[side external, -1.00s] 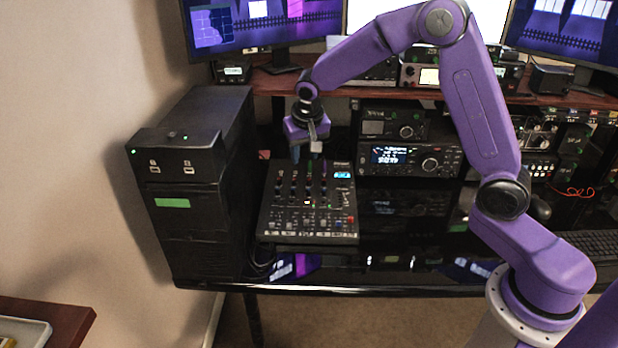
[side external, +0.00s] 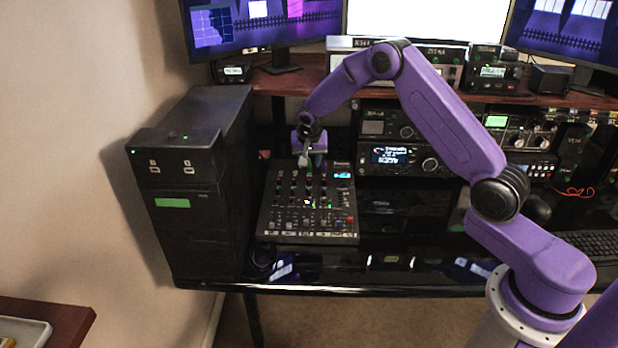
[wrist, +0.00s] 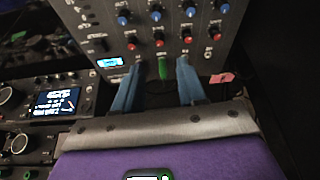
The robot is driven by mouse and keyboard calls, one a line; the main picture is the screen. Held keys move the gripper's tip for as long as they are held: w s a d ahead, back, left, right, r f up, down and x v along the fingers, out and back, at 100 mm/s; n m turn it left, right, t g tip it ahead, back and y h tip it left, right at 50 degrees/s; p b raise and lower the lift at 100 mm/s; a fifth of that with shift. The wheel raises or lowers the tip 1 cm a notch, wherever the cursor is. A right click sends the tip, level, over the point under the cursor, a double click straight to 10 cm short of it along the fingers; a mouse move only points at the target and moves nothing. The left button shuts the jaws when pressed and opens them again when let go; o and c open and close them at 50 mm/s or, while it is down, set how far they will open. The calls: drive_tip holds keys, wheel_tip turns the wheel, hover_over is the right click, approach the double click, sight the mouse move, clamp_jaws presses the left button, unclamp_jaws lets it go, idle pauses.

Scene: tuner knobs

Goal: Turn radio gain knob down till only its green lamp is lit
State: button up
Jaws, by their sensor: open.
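The black mixer (side external: 268,222) lies on the desk beside the tower, with rows of knobs. My gripper (side external: 310,163) is over its far edge, fingers pointing down. In the wrist view my gripper (wrist: 160,88) is open, with one blue-grey finger on each side of a green knob-like piece (wrist: 163,68). I cannot tell whether the fingers touch it. Rows of red knobs (wrist: 158,36) and blue knobs (wrist: 155,12) lie beyond. Which knob is the radio gain is not readable. Its lamps cannot be made out clearly.
The black tower (side external: 190,190) stands close on the left. A radio with a lit display (side external: 388,157) stands right of the mixer, under the wooden shelf (side external: 290,83). The glossy desk in front of the radio is mostly clear.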

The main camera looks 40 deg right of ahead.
sight(309, 179)
drive_tip(key=x, duration=0.9)
drive_tip(key=shift+f, duration=0.25)
clamp_jaws()
